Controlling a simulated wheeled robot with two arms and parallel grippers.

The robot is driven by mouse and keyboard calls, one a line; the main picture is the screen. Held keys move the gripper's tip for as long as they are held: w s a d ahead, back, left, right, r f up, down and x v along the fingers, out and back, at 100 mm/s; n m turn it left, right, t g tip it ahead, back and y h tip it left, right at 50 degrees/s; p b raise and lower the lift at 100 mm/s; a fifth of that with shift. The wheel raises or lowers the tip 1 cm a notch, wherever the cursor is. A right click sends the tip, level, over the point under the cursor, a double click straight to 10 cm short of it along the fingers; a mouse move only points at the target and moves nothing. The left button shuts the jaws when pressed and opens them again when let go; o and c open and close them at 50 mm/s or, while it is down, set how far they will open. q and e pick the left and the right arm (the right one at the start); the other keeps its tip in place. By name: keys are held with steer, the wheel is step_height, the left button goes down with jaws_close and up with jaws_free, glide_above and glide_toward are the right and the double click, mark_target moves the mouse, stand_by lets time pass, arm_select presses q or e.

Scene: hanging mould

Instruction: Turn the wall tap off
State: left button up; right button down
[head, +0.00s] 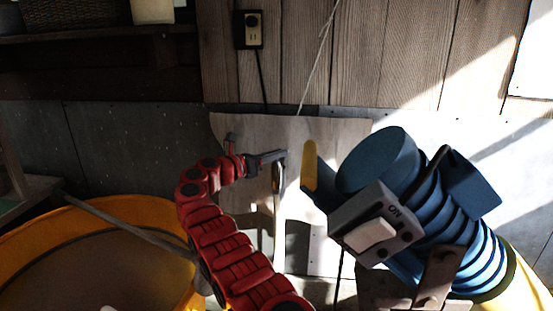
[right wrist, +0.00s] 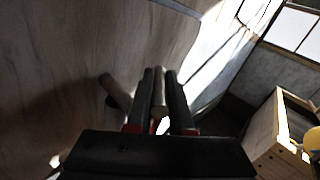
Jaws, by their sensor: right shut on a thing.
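My right gripper (head: 282,155), at the end of the red jointed arm, is at the pale wooden board on the wall in the head view. In the right wrist view its dark fingers (right wrist: 162,100) are shut on a thin pale piece, seemingly the lever of the wall tap (right wrist: 157,96). A short tan cylinder (right wrist: 116,91) stands out from the board left of the fingers. In the head view a narrow dark and tan upright part of the tap (head: 277,180) shows just below the fingertips. The fingers hide most of the tap. My left gripper is not in view.
A yellow tub (head: 40,235) stands at the lower left with a grey bar across it. A wooden box (right wrist: 268,140) is at the right of the wrist view.

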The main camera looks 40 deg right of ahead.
steer(key=shift+f, duration=0.1)
stand_by(0.5)
steer(key=c, duration=0.8)
jaws_free()
steer(key=w+a+p, duration=0.1)
steer(key=w+a, duration=0.1)
steer(key=a, duration=1.5)
steer(key=shift+a+p, duration=0.15)
steer(key=shift+p, duration=0.15)
